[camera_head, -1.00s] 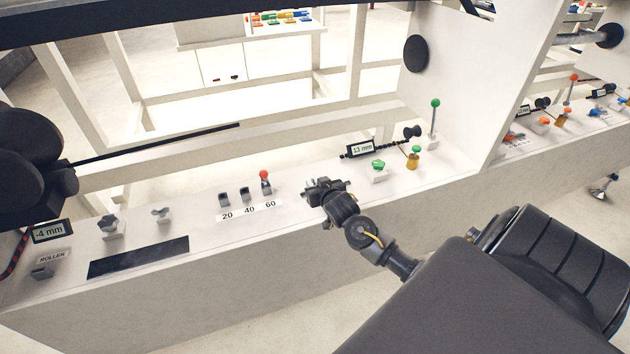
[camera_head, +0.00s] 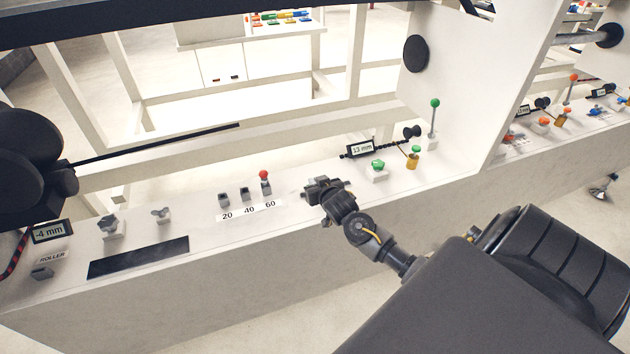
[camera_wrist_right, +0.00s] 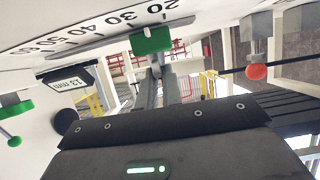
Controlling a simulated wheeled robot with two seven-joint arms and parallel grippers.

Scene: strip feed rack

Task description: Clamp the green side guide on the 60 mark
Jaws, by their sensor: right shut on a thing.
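The green side guide (camera_wrist_right: 150,40) shows in the wrist view as a green block beside the printed scale (camera_wrist_right: 95,30), near its 20 end and well away from the 60. My right gripper (camera_wrist_right: 160,80) reaches to this block and is shut on it. In the head view my right gripper (camera_head: 323,186) is low over the front panel and hides the block. A small display (camera_head: 361,149) by the green controls reads 13 mm. A green knob (camera_head: 378,165) and a green-ball lever (camera_head: 435,103) stand to the right of my gripper. My left gripper is not seen.
A red-ball lever (camera_head: 264,175) stands at the 60 of a 20-40-60 label (camera_head: 249,211), left of my gripper. A brass post with a green top (camera_head: 413,158) stands near the upright white side plate (camera_head: 447,80).

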